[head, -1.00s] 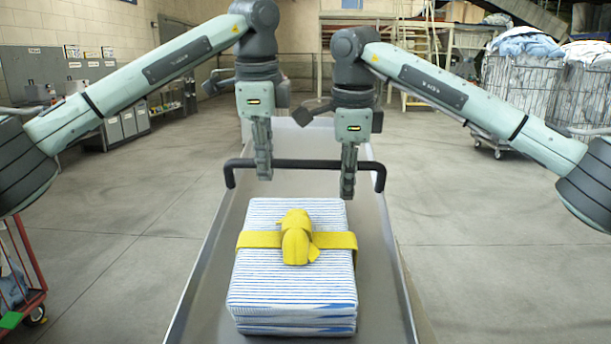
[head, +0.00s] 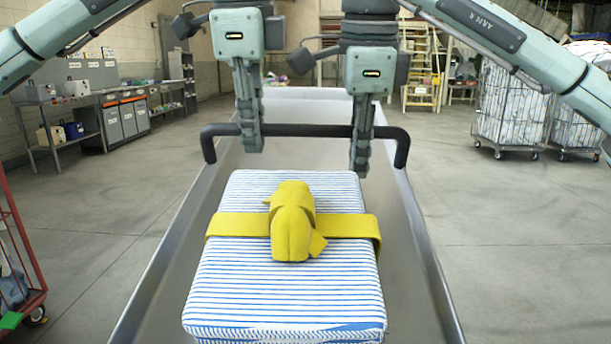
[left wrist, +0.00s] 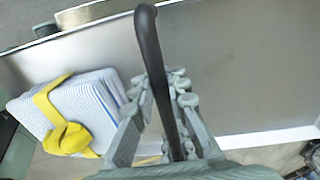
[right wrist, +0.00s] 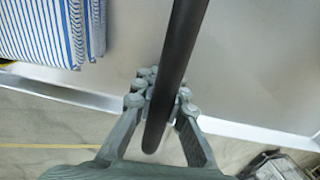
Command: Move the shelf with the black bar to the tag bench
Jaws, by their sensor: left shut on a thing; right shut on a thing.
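The grey metal shelf (head: 170,265) with raised rims lies in front of me. Its black bar (head: 305,131) runs across it with bent-down ends. My left gripper (head: 253,145) is shut on the bar left of its middle; the left wrist view shows the bar (left wrist: 160,75) between its fingers (left wrist: 170,125). My right gripper (head: 361,168) is shut on the bar towards its right end; the right wrist view shows the bar (right wrist: 175,70) between its fingers (right wrist: 158,105). A blue-and-white striped bundle (head: 285,300) with a yellow knotted strap (head: 292,225) lies on the shelf. I cannot tell which bench is the tag bench.
A workbench with grey cabinets (head: 115,120) stands along the left wall. A red cart (head: 20,250) is at the near left edge. Wire cages of laundry (head: 510,105) stand at the right. Open concrete floor lies on both sides.

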